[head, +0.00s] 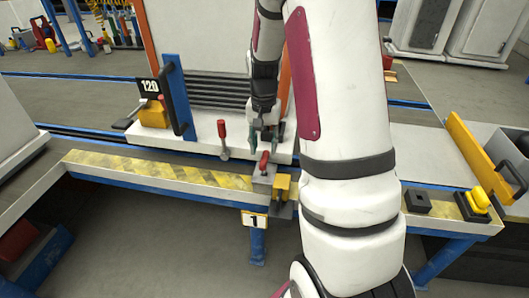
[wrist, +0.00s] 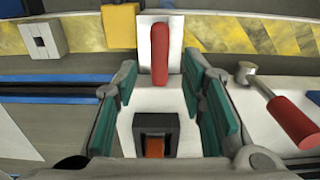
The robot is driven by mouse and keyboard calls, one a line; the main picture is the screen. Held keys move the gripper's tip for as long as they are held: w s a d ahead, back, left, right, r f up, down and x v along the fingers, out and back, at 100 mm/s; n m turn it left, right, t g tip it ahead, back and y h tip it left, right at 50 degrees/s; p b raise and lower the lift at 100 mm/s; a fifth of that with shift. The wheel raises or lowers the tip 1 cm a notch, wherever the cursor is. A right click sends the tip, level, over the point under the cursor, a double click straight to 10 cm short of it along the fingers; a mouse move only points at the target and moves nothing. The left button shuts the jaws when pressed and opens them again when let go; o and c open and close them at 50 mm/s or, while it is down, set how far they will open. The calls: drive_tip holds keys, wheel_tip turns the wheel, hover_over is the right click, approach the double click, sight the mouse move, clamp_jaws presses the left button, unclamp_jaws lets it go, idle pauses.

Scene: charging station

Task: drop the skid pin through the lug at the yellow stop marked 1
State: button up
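The yellow stop (head: 282,186) stands at the table's front edge, above a plate marked 1 (head: 255,220); in the wrist view a yellow block (wrist: 119,25) shows at the top. Beside the stop, a red handle (head: 264,161) rises from a pale grey block; it also shows in the wrist view (wrist: 160,55). My gripper (head: 264,142) is above and behind this handle. Its green-padded fingers (wrist: 161,80) are apart, with the handle in line with the gap. I see nothing held. A dark square socket with orange inside (wrist: 155,137) shows between the fingers. Whether the handle is the pin's is unclear.
A second red handle (head: 222,129) with a metal base stands left on the white skid (head: 180,139); it appears at right in the wrist view (wrist: 293,118). A blue post (head: 178,97) stands left. A yellow button (head: 479,199) and a grey block (head: 418,201) sit right.

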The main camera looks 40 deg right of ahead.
drive_tip(key=s+a+r+n+p, duration=0.1)
drive_tip(key=s+a+r, duration=0.25)
drive_tip(key=r, duration=0.25)
drive_tip(key=s+a+r+n, duration=0.2)
drive_tip(key=s+a+r, duration=0.1)
drive_tip(key=a+r, duration=0.25)
drive_tip(key=s+a+r+n+p, duration=0.1)
drive_tip(key=s+a+r, duration=0.25)
drive_tip(key=r, duration=0.25)
drive_tip(key=s+a+r+n, duration=0.1)
drive_tip(key=s+a+n, duration=0.2)
drive_tip(key=s, duration=0.6)
drive_tip(key=s+a+r+n, duration=0.1)
drive_tip(key=s+a+n, duration=0.2)
drive_tip(key=s+a, duration=0.3)
drive_tip(key=s, duration=0.4)
drive_tip(key=shift+t, duration=0.3)
drive_tip(key=shift+r, duration=0.1)
wheel_tip(320, 180, up, 24)
drive_tip(key=t+p, duration=0.3)
drive_tip(key=p, duration=1.9)
drive_tip(key=shift+t, duration=0.3)
drive_tip(key=shift+r, duration=0.1)
